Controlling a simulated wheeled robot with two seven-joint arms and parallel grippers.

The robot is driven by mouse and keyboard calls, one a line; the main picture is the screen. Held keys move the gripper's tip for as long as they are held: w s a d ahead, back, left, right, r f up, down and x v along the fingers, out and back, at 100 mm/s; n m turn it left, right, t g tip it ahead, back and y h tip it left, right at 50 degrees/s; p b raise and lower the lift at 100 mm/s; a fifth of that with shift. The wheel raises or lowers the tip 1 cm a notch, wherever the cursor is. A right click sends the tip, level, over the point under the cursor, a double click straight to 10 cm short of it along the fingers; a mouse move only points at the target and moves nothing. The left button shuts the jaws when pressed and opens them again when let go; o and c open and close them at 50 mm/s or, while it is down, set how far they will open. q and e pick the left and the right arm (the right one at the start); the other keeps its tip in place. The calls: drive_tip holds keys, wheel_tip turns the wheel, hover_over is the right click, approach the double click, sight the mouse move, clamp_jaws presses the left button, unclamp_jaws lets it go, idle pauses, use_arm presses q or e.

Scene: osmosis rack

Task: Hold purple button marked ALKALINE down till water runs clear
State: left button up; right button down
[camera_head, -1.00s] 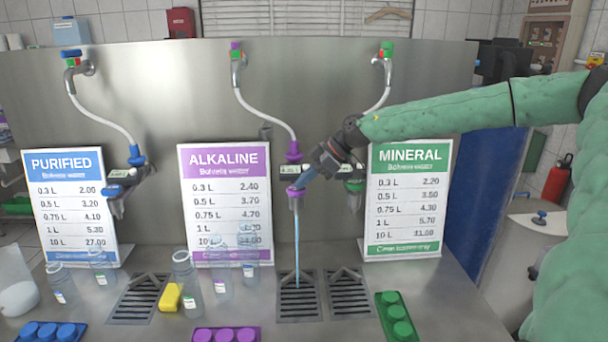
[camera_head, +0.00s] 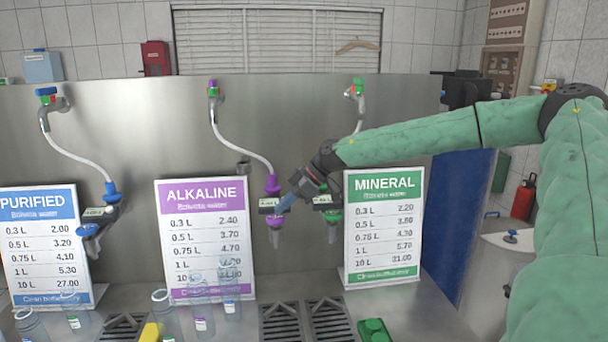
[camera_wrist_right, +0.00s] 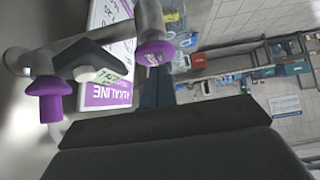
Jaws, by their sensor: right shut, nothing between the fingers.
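The ALKALINE dispenser, with a purple hose fitting (camera_head: 272,185) and a purple-ringed nozzle (camera_head: 275,222), hangs from a white hose right of the ALKALINE sign (camera_head: 201,240). No water stream shows below its nozzle. My right gripper (camera_head: 284,206) is shut and empty, its blue-grey fingertips right beside the dispenser. In the right wrist view, its dark fingers (camera_wrist_right: 157,88) end close to a purple cap (camera_wrist_right: 155,50) with faint white marks. I cannot tell whether they touch it. Another purple fitting (camera_wrist_right: 50,90) shows at left. My left gripper is out of view.
The PURIFIED dispenser (camera_head: 95,228) is far left. Clear bottles (camera_head: 164,312) stand on the counter at left. Drain grates (camera_head: 281,321) lie below. A yellow block (camera_head: 151,333) is near the front.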

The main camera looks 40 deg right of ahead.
drive_tip(key=shift+r+p, duration=0.3)
drive_tip(key=shift+r, duration=0.5)
drive_tip(key=shift+s+d+r, duration=0.1)
drive_tip(key=shift+d+r, duration=0.05)
drive_tip(key=shift+r, duration=0.15)
use_arm(q)
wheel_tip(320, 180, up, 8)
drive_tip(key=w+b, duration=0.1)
drive_tip(key=b, duration=0.2)
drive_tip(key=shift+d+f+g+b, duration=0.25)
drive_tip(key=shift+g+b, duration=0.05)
drive_tip(key=shift+b, duration=0.05)
use_arm(e)
drive_tip(key=v, duration=0.9)
drive_tip(key=shift+d, duration=0.15)
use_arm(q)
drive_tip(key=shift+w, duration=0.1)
